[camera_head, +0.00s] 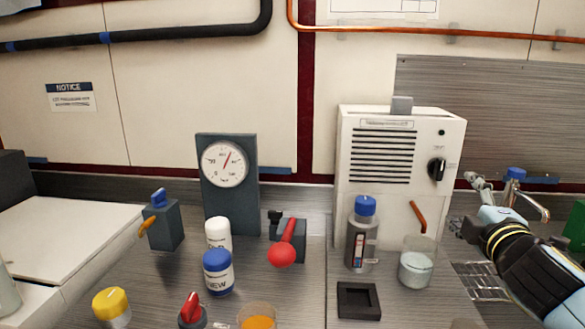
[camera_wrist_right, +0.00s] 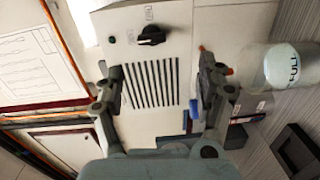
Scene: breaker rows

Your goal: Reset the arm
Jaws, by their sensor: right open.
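My right gripper (camera_head: 466,203) is at the right of the head view, raised in front of the sink area and to the right of the white control box (camera_head: 456,150). Its jaws are open and nothing shows between them. In the right wrist view the open fingers (camera_wrist_right: 155,68) frame the slotted vent of the white box, apart from it as far as I can tell. My right arm (camera_head: 525,255) comes in from the right edge. My left gripper is not in view.
A beaker (camera_head: 416,268), a blue-capped bottle (camera_head: 361,240) and a black square tray (camera_head: 358,301) stand left of the right gripper. A tap (camera_head: 531,206) is behind it. A red lever (camera_head: 286,246), gauge (camera_head: 223,164) and several jars fill the middle.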

